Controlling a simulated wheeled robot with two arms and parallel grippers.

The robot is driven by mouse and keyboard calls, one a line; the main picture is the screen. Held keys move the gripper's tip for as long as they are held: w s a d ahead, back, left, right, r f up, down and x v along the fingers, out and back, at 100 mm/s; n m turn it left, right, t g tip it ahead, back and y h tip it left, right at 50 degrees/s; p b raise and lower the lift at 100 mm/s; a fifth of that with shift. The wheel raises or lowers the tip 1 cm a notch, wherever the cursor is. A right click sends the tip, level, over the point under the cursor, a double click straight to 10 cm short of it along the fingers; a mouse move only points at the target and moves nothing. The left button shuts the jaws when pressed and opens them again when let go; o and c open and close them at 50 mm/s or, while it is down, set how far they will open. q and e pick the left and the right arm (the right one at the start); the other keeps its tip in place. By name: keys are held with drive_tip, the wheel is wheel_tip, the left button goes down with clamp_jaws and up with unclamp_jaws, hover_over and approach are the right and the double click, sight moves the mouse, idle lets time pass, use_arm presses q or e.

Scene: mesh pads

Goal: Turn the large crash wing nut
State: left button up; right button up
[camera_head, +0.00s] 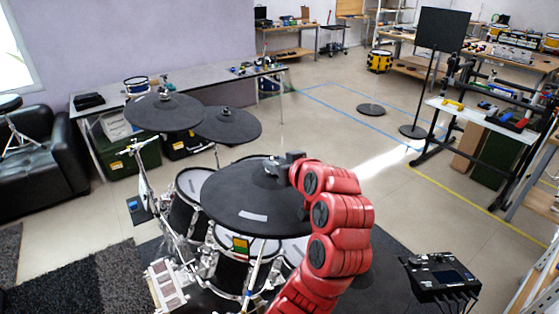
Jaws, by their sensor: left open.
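The large crash (238,200) is a wide dark cymbal pad with a pale label, in the middle of the head view. My left gripper (274,167) is the small grey part at the end of the red arm. It is at the centre of the crash's top, its fingers open around or beside the spot where the wing nut sits. The wing nut is too small and too covered by the gripper to make out, so contact cannot be told. My right gripper is not in view.
Two smaller dark cymbals (165,112) (226,125) stand behind to the left. Drums (187,205) and metal stands crowd below the crash. A black drum module (440,277) is at the lower right. The floor beyond the kit is largely clear.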

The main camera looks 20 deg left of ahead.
use_arm(q)
drive_tip(key=shift+w+a+f, duration=0.15)
drive_tip(key=shift+w, duration=0.05)
clamp_jaws()
idle(0.4)
